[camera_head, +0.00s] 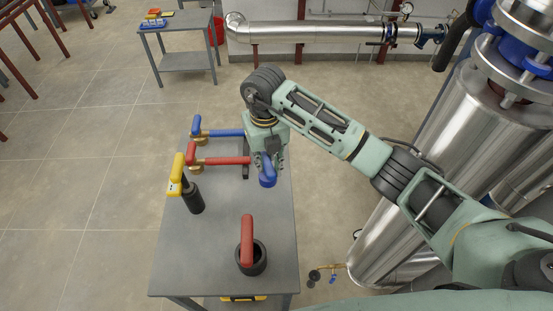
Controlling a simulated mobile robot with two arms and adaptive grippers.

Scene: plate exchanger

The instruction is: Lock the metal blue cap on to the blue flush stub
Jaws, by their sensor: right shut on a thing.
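My right gripper (268,158) is shut on a blue piece (267,178), which looks like the blue cap. It is held over the right edge of the grey table, and the fingers partly hide it. A blue pipe-like part (222,133) with a brass fitting and an upright blue handle lies at the table's far end, left of the gripper. I cannot tell if this part is the blue flush stub. My left gripper is not in view.
On the grey table (225,275) are a similar red part (224,161), a yellow-handled black tool (190,190) and a red handle (247,240) in a black ring. A large steel tank (435,170) stands at right. A small table (185,62) stands at the back.

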